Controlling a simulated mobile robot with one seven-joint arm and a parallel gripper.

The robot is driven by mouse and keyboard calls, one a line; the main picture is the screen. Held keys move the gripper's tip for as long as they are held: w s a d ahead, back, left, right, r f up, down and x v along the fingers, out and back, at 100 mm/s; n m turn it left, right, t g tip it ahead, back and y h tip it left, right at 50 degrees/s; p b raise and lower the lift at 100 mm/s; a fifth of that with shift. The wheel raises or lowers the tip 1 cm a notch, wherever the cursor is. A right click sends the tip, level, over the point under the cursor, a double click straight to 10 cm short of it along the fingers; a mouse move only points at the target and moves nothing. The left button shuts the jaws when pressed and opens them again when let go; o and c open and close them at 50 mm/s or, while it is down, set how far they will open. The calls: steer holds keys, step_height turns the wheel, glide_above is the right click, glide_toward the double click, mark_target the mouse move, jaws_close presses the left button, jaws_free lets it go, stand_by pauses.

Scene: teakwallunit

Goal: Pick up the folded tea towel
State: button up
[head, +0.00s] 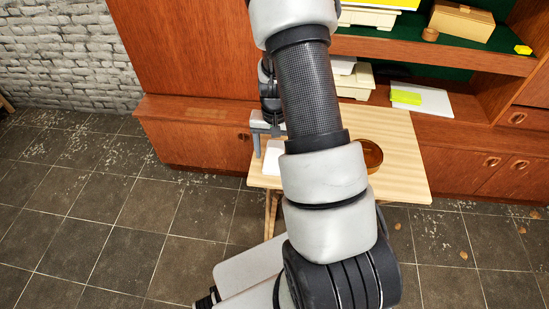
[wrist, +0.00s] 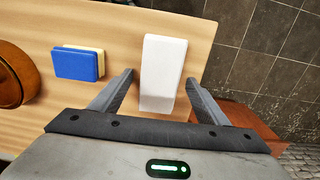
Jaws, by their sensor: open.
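The folded tea towel appears to be the white oblong piece (wrist: 164,65) on the light wooden table. Its near end lies between my gripper's fingers in the wrist view, with a gap on each side. My gripper (wrist: 159,80) is open and holds nothing. In the head view, my gripper (head: 266,152) is at the table's left side, by the white piece (head: 272,163), which is partly hidden by my arm. I cannot tell how high the fingertips are above the table.
A blue and yellow sponge (wrist: 75,63) and a round brown bowl (wrist: 14,75) lie left of the towel in the wrist view. The table edge (wrist: 204,52) is close on its right. The wooden wall unit (head: 190,118) stands behind the table (head: 405,170).

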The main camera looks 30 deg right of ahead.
mark_target(275, 153)
steer(key=c, duration=1.1)
steer(key=shift+r, duration=0.1)
step_height(275, 153, up, 10)
steer(key=shift+f+p, duration=0.1)
steer(key=shift+p, duration=0.85)
